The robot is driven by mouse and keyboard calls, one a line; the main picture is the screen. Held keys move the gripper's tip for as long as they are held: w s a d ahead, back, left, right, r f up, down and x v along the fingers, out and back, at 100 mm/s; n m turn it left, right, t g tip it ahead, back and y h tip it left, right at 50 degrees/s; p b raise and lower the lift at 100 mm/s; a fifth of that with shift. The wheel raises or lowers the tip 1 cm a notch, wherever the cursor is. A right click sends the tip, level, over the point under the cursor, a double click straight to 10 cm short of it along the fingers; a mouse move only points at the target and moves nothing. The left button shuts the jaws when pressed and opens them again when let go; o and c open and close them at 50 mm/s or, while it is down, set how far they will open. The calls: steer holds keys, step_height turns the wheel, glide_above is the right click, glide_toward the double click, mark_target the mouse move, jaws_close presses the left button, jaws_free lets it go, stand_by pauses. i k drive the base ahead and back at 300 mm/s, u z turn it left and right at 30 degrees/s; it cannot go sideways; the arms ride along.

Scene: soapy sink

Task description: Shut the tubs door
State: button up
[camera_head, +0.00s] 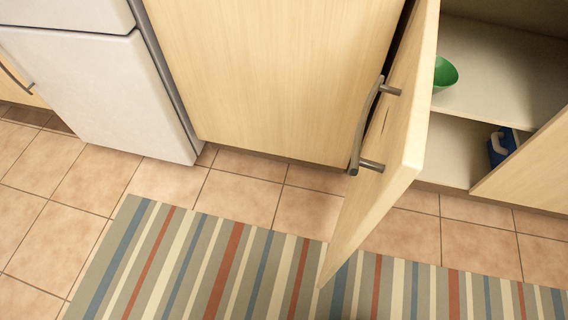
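A light wood cabinet door (398,150) stands open in the head view, swung out over the floor towards me. A curved metal bar handle (366,125) is on its left face. The open cabinet (510,60) to its right has a shelf, with a green bowl (444,74) on it partly hidden by the door's edge. A blue and white item (499,147) lies in the lower compartment. I cannot tell from the view whether this is the tubs door. My gripper is not in view.
A closed wood cabinet front (270,75) is left of the door. A white fridge (95,85) stands further left. A striped rug (220,265) lies on the tiled floor (50,210), partly under the door. Another wood panel (535,165) is at the right edge.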

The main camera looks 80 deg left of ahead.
mark_target(392, 154)
steer(key=k, duration=0.7)
steer(key=u, duration=1.4)
steer(key=k, duration=0.35)
steer(key=u, duration=0.35)
